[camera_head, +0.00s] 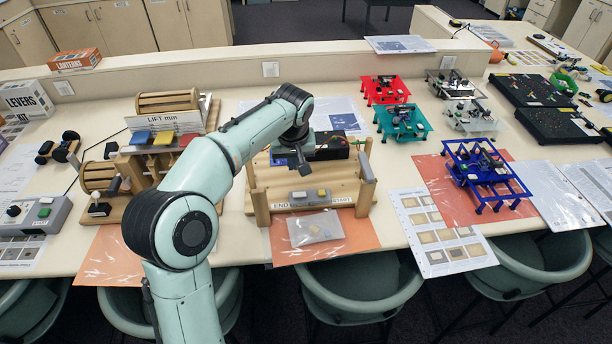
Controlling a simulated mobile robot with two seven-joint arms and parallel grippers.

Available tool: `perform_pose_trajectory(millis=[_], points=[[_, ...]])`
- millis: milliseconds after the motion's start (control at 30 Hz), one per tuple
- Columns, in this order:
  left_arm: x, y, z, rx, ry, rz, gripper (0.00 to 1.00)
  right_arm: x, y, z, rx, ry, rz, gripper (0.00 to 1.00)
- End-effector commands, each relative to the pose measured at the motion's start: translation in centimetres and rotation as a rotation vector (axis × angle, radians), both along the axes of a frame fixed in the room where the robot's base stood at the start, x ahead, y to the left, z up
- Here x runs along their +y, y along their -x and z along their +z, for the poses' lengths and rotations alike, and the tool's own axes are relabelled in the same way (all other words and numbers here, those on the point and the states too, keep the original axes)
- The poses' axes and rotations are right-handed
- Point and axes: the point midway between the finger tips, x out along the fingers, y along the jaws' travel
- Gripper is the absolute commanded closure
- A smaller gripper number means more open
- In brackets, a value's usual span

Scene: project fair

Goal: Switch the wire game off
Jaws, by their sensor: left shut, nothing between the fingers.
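The wire game (340,188) is a wooden base with an upright post at each side and a front strip with END and START lettering. A grey switch (299,195) and a small yellowish one (321,192) sit on a plate near its front. A black box (331,153) stands at its back. My left arm reaches over from the left, and its gripper (298,168) points down above the rear left of the base, behind the switches. The gripper is shut and empty. The arm hides part of the game's back left. My right gripper is not in view.
The wooden LIFT model (165,140) stands left of my arm. A clear bag (315,228) lies on the orange sheet in front of the game. Red (386,90), teal (402,122) and blue (484,172) stands are to the right. Stools (362,290) line the table's front.

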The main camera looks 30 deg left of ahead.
Motion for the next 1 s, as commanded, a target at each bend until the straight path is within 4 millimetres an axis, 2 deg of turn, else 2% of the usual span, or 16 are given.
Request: perform_pose_trajectory(millis=[400,533,667,1000], points=[[0.0,0.1,-0.2,0.002,0.000,-0.001,1.00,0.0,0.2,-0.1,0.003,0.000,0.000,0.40],[0.1,0.0,-0.8,0.004,0.000,0.000,1.00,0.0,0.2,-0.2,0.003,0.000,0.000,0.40],[0.5,-0.3,-2.7,0.007,0.001,0.000,1.00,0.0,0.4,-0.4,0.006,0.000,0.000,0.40],[1.8,-1.9,-9.5,0.007,0.001,0.000,1.00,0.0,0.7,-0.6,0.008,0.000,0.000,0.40]])
